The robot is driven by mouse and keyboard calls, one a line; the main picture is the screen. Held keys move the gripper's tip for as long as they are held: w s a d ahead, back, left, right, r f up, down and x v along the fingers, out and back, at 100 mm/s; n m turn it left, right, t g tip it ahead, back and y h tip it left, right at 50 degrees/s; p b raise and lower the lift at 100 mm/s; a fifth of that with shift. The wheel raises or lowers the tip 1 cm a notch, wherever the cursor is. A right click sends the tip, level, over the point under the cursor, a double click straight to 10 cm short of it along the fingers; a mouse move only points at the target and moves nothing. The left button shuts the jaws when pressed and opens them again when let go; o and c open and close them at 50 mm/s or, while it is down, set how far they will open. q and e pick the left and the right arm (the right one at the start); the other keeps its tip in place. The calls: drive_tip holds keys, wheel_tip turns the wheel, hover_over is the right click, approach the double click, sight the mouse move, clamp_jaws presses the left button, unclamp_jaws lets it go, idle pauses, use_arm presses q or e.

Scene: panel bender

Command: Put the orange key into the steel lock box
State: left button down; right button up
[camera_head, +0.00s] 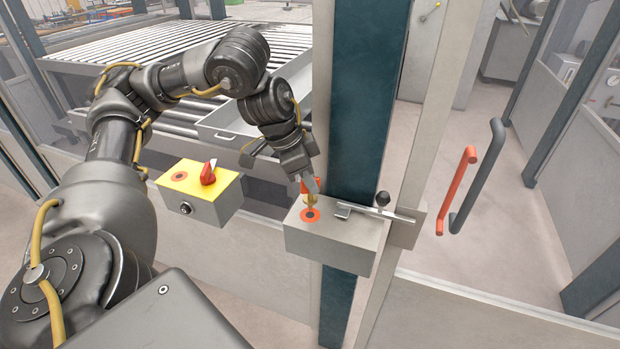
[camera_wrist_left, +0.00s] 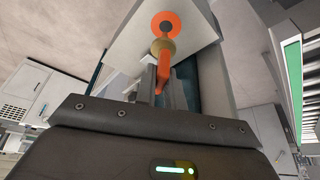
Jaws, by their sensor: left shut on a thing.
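The steel lock box (camera_head: 335,243) is mounted on the dark post, with an orange ring around a dark hole (camera_head: 310,215) on its top. My left gripper (camera_head: 311,187) is above that ring and shut on the orange key (camera_head: 309,184). The key's brass-coloured lower part points down at the ring. In the left wrist view the orange key (camera_wrist_left: 163,72) stands out from the gripper in front of the orange ring (camera_wrist_left: 165,23). I cannot tell whether its tip is in the hole. My right gripper is not in view.
A yellow-topped box (camera_head: 199,190) with a red switch handle (camera_head: 208,173) is left of the lock box. A latch bar with a black knob (camera_head: 382,199) lies right of the ring. Orange and dark door handles (camera_head: 457,192) are farther right. A roller conveyor (camera_head: 190,55) is behind.

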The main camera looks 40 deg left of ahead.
sight(308, 192)
use_arm(q)
drive_tip(key=shift+f, duration=0.15)
idle(0.5)
drive_tip(key=shift+f+b, duration=1.4)
drive_tip(key=shift+f, duration=0.75)
drive_tip(key=c, duration=1.4)
unclamp_jaws()
drive_tip(key=p+v, duration=0.3)
drive_tip(key=v, duration=0.8)
drive_tip(key=shift+p, duration=0.3)
drive_tip(key=shift+f, duration=0.15)
